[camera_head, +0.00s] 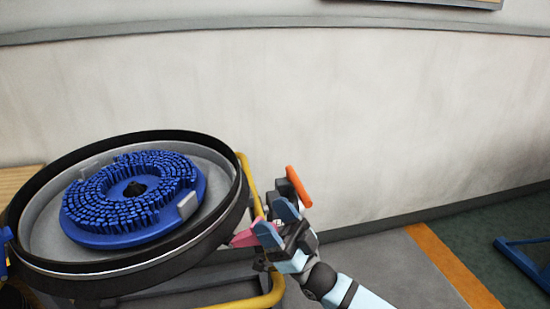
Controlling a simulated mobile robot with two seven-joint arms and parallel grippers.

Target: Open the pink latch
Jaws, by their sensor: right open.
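The pink latch (245,238) shows at the right side of the round tank (215,240), low on its outer wall. My right gripper (270,217) comes in from the lower right. Its blue fingers are apart, close beside the latch. The near finger covers the right end of the latch, so I cannot tell whether they touch. No object shows held between the fingers.
A blue round brush (130,195) lies inside the tank. A yellow tube frame (262,300) runs beside and below the tank. An orange bar (298,186) stands just beyond my gripper. A pale wall is behind; grey floor lies right.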

